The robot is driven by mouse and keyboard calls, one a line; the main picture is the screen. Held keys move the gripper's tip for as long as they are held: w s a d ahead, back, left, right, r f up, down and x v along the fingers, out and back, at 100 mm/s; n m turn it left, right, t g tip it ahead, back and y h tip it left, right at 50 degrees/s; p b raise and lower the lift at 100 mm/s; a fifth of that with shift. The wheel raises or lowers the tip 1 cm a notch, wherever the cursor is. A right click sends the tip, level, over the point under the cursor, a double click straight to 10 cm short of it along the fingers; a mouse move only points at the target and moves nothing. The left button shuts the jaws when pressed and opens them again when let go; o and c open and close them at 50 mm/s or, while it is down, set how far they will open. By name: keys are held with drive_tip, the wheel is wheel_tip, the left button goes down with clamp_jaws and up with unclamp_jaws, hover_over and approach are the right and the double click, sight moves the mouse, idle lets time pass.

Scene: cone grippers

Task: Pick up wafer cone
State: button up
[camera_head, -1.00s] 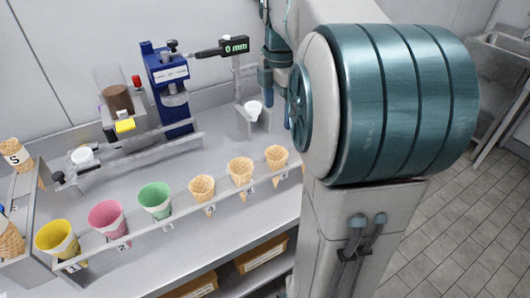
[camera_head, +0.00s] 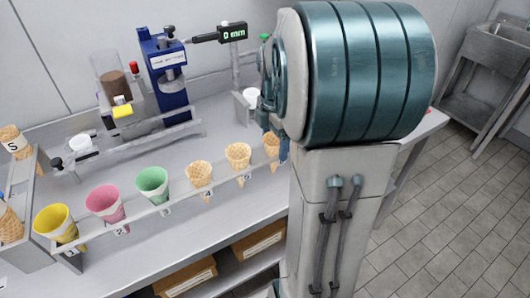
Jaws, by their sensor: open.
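Three wafer cones stand in a rail holder (camera_head: 140,220) in the head view: one (camera_head: 199,173) at slot 4, one (camera_head: 238,155) to its right, and one (camera_head: 271,145) at the right end. The right-end cone is partly covered by my arm. A yellow cone (camera_head: 54,222), a pink cone (camera_head: 104,201) and a green cone (camera_head: 152,183) fill the slots to the left. My gripper (camera_head: 264,118) is open, just above and beside the right-end cone, partly hidden by my arm. I cannot tell whether it touches that cone.
More wafer cones (camera_head: 13,139) stand at the left edge. The counter front is clear.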

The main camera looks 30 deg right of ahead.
drive_tip(key=shift+f, duration=0.1)
drive_tip(key=c, duration=0.7)
drive_tip(key=shift+c, duration=0.2)
